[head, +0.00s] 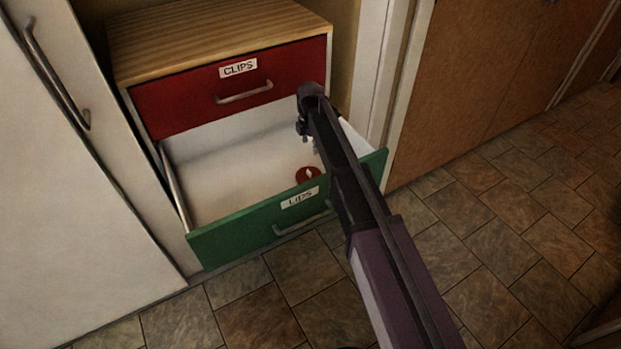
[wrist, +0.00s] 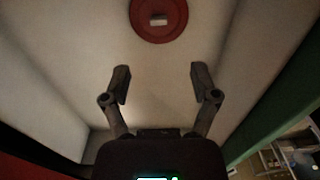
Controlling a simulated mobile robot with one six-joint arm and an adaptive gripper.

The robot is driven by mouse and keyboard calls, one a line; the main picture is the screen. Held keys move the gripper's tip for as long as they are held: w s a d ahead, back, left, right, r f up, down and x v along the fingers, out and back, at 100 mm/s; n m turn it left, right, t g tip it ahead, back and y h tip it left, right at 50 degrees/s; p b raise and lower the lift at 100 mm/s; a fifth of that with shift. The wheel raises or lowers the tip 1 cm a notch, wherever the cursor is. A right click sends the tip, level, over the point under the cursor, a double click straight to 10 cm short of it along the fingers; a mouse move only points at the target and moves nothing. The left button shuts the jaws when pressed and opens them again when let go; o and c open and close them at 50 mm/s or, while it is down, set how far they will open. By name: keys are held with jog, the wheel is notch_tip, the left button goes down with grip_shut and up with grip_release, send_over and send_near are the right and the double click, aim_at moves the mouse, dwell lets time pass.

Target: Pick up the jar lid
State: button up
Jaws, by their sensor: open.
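The jar lid (head: 308,174) is a small red disc with a pale mark or knob in its middle. It lies on the floor of the open green drawer labelled "LIDS" (head: 250,222), towards the right front. In the wrist view the lid (wrist: 159,17) shows at the top, beyond my fingertips and partly cut by the frame edge. My gripper (wrist: 160,84) is open, with nothing between its fingers. In the head view my gripper (head: 314,146) points down into the drawer, just behind the lid and apart from it. My arm hides part of the drawer's right side.
A shut red drawer labelled "CLIPS" (head: 230,88) sits above the open one, under a wooden top (head: 210,35). The drawer's white walls (wrist: 214,40) stand close around my gripper. A white door with a handle (head: 75,150) is at left. Tiled floor is clear at right.

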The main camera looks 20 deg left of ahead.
aim_at(309, 172)
jog(key=shift+f+b, duration=3.7)
jog(key=shift+f, duration=0.25)
jog(key=shift+f, duration=0.15)
jog(key=shift+a+f+b, duration=0.2)
jog(key=shift+f+b, duration=2.25)
jog(key=shift+b, duration=0.15)
jog(key=c, duration=0.9)
